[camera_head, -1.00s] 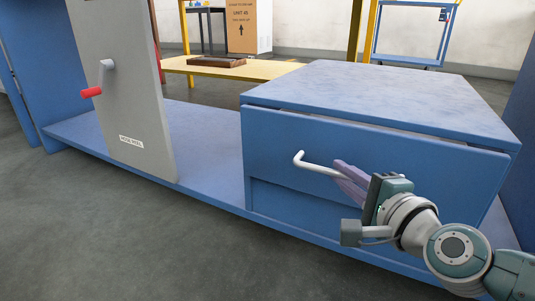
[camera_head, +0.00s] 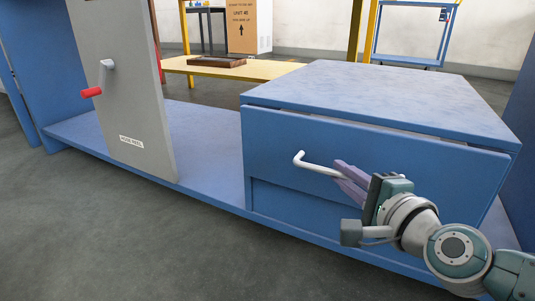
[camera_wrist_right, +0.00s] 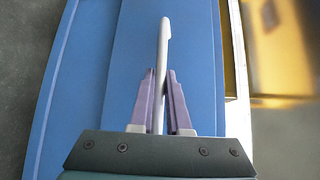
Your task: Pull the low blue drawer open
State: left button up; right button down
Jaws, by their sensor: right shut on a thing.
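The low blue drawer (camera_head: 365,150) is the front of a blue cabinet at the right of the head view. Its front looks flush with the cabinet, or nearly so. A white bar handle (camera_head: 317,166) sticks out from its front. My right gripper (camera_head: 345,173) is at the right part of this handle. In the right wrist view the purple fingers (camera_wrist_right: 160,95) stand on both sides of the white handle (camera_wrist_right: 163,45) and are shut on it. The handle's far end shows beyond the fingertips. My left gripper is not in view.
Behind are a yellow bench (camera_head: 275,70) with a brown tray and a cardboard box (camera_head: 242,25). The grey floor (camera_head: 130,230) in front is clear.

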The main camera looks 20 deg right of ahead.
jog(key=shift+a, duration=0.1)
jog(key=shift+s+a, duration=0.15)
jog(key=shift+s, duration=0.05)
jog(key=s+a+p, duration=0.4)
jog(key=s+a, duration=1.3)
jog(key=a, duration=0.3)
jog(key=shift+s+a, duration=0.3)
jog(key=shift+a, duration=0.05)
jog(key=shift+r, duration=0.1)
jog(key=c, duration=0.9)
grip_release()
